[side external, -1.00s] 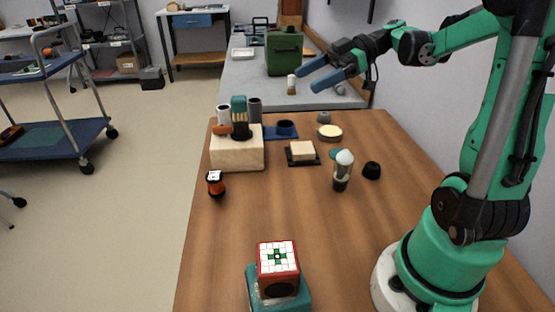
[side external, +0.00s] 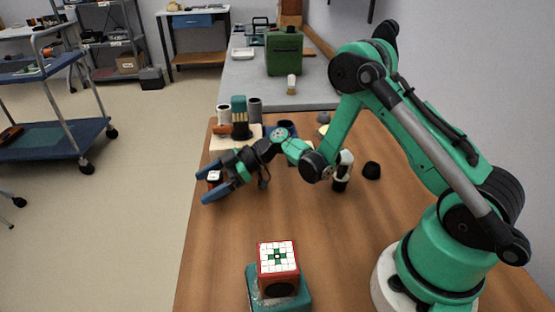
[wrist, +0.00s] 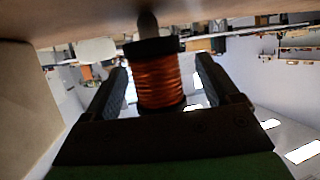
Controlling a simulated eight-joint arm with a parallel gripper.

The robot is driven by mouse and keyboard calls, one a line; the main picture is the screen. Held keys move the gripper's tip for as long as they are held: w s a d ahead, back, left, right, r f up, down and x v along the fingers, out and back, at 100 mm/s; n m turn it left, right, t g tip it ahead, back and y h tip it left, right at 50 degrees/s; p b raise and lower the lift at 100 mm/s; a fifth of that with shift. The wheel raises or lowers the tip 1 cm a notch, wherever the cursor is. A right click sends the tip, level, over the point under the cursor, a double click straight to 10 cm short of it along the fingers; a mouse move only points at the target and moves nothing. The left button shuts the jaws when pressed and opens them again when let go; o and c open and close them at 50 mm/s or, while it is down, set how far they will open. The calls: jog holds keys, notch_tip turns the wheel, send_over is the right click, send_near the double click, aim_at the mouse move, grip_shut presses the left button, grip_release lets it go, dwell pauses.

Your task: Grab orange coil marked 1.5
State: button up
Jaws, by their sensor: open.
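The orange coil (side external: 214,177) stands on the wooden table near its left edge, partly hidden by my gripper (side external: 206,189) in the side view. It has dark ends and a pale top label, whose mark I cannot read. In the wrist view the copper-orange windings of the coil (wrist: 158,82) show between the two spread fingers of my gripper (wrist: 160,70). The gripper is open and reaches in low from the right, with a finger to each side of the coil. I cannot tell whether either finger touches it.
A pale block (side external: 218,144) with an orange piece and a dark green-topped object stands just behind the coil. A puzzle cube (side external: 278,260) sits on a teal stand in front. The front left table is clear.

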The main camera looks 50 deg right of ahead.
jog(key=shift+w+a+f, duration=0.15)
jog(key=shift+w+a, duration=0.05)
jog(key=shift+a, duration=0.15)
grip_shut()
